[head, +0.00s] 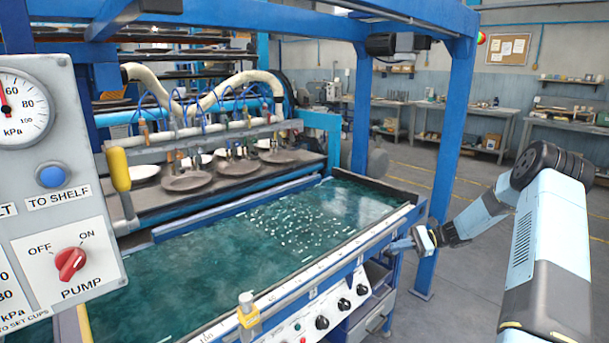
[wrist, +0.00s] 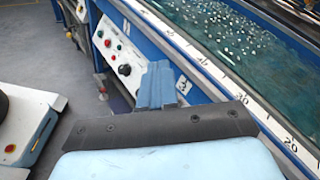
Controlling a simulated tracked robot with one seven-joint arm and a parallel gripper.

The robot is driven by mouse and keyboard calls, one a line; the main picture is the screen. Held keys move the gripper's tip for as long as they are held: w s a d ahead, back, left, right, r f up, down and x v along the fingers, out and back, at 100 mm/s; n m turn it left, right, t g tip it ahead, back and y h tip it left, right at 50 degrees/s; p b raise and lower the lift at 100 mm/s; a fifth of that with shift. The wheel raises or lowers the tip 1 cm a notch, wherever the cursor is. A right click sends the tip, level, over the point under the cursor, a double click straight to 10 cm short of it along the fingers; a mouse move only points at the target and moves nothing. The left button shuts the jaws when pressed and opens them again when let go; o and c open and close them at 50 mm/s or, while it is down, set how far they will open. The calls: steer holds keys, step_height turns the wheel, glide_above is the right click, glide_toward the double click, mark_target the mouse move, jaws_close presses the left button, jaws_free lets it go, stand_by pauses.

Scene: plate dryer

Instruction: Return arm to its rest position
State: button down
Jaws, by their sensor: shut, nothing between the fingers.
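My arm rises at the right of the head view, bends at a dark elbow joint and reaches back left and down toward the tank's right front corner. My gripper (head: 397,246) is at the end of it, beside the tank's scaled front rim. In the wrist view, my gripper's blue fingers (wrist: 158,72) are together with nothing between them, in front of the blue front panel. From these views I cannot tell whether the fingertips touch the rim or panel.
The water tank (head: 250,240) has a scaled rim and front knobs (head: 344,304). A blue frame post (head: 447,145) stands just behind my gripper. Plates (head: 187,181) lie under a cup bar. A control panel (head: 60,200) fills the left, its red pump knob (head: 71,264) visible. Open floor lies right.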

steer(key=s+a+r+n+h, duration=0.35)
steer(key=s+r, duration=0.25)
steer(key=r, duration=0.2)
steer(key=s+a+r+n+h, duration=0.2)
steer(key=s+a+r+h, duration=0.15)
steer(key=s+r, duration=0.35)
steer(key=s+a+r+n+h, duration=0.2)
steer(key=s+a+r+h, duration=0.15)
steer(key=s+r, duration=0.4)
steer(key=s+d+r+n+t+h, duration=0.1)
steer(key=s+r, duration=0.3)
steer(key=s, duration=0.7)
steer(key=s+d+r+n+t+h, duration=0.1)
steer(key=s+r+n+t+h, duration=0.3)
steer(key=s, duration=0.7)
steer(key=shift+s+r+t, duration=0.2)
steer(key=shift+r+t, duration=0.1)
steer(key=shift+r, duration=0.5)
